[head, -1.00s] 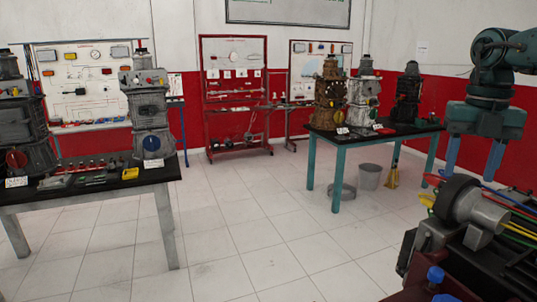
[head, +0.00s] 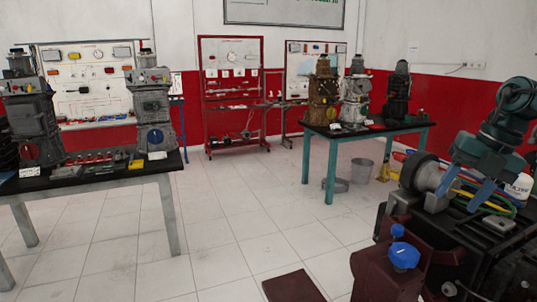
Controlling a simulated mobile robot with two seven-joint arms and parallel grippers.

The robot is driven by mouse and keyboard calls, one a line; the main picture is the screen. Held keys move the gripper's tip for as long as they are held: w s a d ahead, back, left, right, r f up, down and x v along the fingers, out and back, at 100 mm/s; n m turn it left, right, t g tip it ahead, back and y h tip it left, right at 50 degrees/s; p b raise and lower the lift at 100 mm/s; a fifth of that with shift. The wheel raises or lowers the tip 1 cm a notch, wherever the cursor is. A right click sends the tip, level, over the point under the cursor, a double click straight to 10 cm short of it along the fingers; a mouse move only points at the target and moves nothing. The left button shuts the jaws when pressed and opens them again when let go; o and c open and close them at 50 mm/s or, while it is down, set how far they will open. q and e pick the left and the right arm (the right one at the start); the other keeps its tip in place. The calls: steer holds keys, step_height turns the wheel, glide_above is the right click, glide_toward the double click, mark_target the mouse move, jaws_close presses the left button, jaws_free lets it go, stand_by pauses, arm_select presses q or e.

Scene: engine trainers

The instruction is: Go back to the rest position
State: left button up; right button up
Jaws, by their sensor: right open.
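My right gripper (head: 458,198) is at the right of the head view, on a teal arm that comes in from the right edge. Its two blue fingers are apart and point down and to the left. They show over the dark engine trainer in the right foreground, beside its grey round housing (head: 427,174) and coloured cables. I see nothing between the fingers. I cannot tell whether they touch the trainer. My left gripper is not in view.
A black-topped table (head: 110,180) with grey engine trainers stands at left. A teal-legged table (head: 331,170) with several trainers stands at the back right, a grey bucket (head: 361,171) near it. Blue-knobbed dark red parts (head: 385,278) are close in front.

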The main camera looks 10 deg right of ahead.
steer(key=s+f+m+t, duration=0.1)
steer(key=f+m+t, duration=0.3)
steer(key=f, duration=0.3)
steer(key=s+f+m+t, duration=0.1)
steer(key=f+m+t, duration=0.3)
steer(key=f, duration=0.4)
steer(key=s+f+m+t, duration=0.1)
steer(key=f+m+t, duration=0.3)
steer(key=f, duration=0.3)
steer(key=shift+f+m, duration=0.15)
steer(key=shift+m, duration=0.75)
steer(key=s+a+f+m+g+h, duration=0.55)
steer(key=s+a+f+m, duration=0.6)
steer(key=s, duration=0.35)
steer(key=s+a+m+g+y, duration=0.3)
steer(key=s+a+g, duration=0.2)
steer(key=s+a, duration=0.4)
steer(key=w+a+f+t+y+b, duration=0.1)
steer(key=w+a+f+t+b, duration=0.1)
steer(key=f, duration=0.3)
steer(key=w+a+f+n+t+y+b, duration=0.1)
steer(key=w+a+f+t+y+b, duration=0.1)
steer(key=w+a+f+t, duration=0.3)
steer(key=shift+w+f, duration=0.3)
steer(key=shift+n, duration=0.25)
